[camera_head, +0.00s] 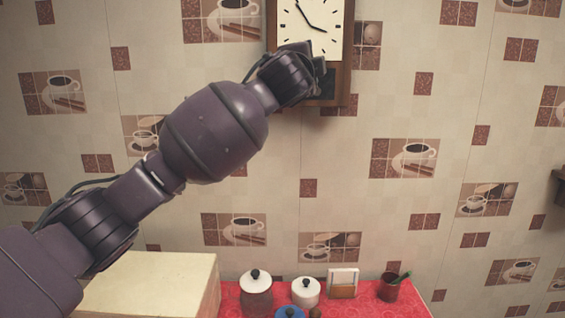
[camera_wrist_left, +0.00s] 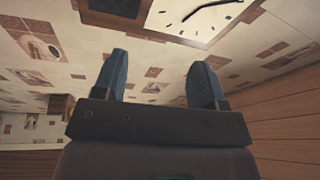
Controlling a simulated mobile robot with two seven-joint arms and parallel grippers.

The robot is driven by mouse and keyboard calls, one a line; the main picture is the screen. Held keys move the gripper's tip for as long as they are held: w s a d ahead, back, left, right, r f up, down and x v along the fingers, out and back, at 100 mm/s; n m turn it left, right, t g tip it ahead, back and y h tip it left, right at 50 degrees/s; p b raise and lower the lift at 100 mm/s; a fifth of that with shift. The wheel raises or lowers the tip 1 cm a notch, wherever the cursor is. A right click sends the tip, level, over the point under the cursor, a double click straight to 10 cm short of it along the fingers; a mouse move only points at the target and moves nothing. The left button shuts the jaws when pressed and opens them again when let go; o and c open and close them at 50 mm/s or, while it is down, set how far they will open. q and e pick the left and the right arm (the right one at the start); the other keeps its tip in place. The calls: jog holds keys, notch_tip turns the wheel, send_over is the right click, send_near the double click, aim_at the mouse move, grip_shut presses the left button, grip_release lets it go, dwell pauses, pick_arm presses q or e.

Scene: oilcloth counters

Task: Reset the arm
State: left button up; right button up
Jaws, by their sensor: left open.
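My left arm (camera_head: 212,132) reaches up from the lower left across the head view. Its left gripper (camera_head: 318,66) is in front of the lower part of the wall clock. In the left wrist view the two fingers of the left gripper (camera_wrist_left: 160,82) stand apart with nothing between them. My right gripper is in neither view.
A wall clock (camera_head: 312,22) with a wooden case hangs on the tiled wall; it also shows in the left wrist view (camera_wrist_left: 200,18). Below, a red counter (camera_head: 400,308) holds lidded jars (camera_head: 257,294), (camera_head: 306,292), a napkin holder (camera_head: 343,281) and a dark cup (camera_head: 389,289). A cream box (camera_head: 160,285) stands left.

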pick_arm(q)
jog(key=s+a+f+n, duration=0.4)
jog(key=a+f, duration=0.2)
jog(key=f, duration=0.8)
jog(key=s+a+f+n+g, duration=0.1)
jog(key=s+a+f+n, duration=0.35)
jog(key=f, duration=0.85)
jog(key=s+a+f+n, duration=0.35)
jog(key=a+f, duration=0.45)
jog(key=f, duration=0.6)
jog(key=s+a+f+n+g+y, duration=0.2)
jog(key=s+a+f, duration=0.2)
jog(key=s+f, duration=0.5)
jog(key=s+a+f+n+g+y, duration=0.1)
jog(key=s+a+f+n+g, duration=0.1)
jog(key=s+a+f, duration=0.3)
jog(key=s+a+f+n+g+y, duration=0.2)
jog(key=s+a+f, duration=0.3)
jog(key=s+f, duration=0.8)
jog(key=shift+s+f+y, duration=0.3)
jog(key=shift+s, duration=0.2)
